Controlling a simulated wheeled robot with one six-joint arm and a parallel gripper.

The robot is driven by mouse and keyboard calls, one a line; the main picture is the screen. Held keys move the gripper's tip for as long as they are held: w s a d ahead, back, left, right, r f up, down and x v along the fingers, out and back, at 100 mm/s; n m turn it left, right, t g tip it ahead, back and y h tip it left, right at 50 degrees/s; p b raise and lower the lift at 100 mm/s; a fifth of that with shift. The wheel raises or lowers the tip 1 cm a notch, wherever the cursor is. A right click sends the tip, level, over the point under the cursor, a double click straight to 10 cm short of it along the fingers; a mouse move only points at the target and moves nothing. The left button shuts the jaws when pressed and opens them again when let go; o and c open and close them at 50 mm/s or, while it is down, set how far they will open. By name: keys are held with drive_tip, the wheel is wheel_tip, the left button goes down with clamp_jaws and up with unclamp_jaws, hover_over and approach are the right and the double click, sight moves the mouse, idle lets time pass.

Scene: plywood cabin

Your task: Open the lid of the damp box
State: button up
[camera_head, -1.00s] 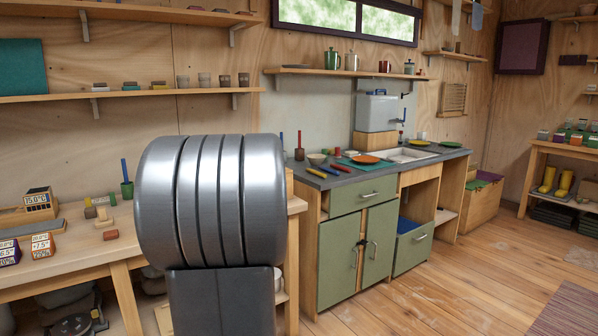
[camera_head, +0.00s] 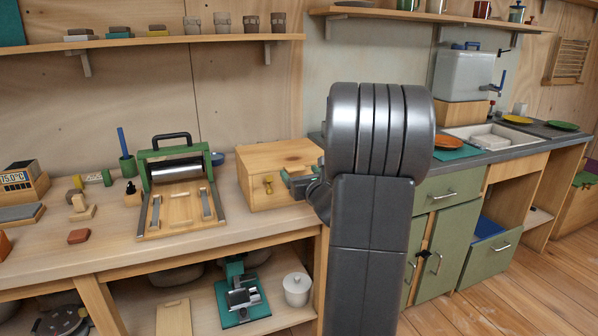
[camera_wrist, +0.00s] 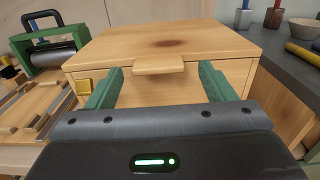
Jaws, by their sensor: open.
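The damp box appears to be the pale wooden box (camera_head: 262,160) on the workbench. Its flat lid (camera_wrist: 165,38) is down, and a wooden tab (camera_wrist: 158,65) juts from the lid's front edge. In the head view, my arm hides the box's right end and most of my gripper.
A green-framed press with a roller (camera_head: 176,172) stands left of the box. A shelf (camera_head: 160,40) with cups runs above. The grey counter and green cabinet (camera_head: 450,190) lie to the right. A white lidded pot (camera_head: 297,288) sits on the lower shelf.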

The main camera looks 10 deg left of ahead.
drive_tip(key=shift+x, duration=1.1)
drive_tip(key=shift+a, duration=0.15)
drive_tip(key=c, duration=1.4)
drive_tip(key=shift+r, duration=0.15)
drive_tip(key=shift+r+p, duration=0.1)
drive_tip(key=shift+p, duration=0.2)
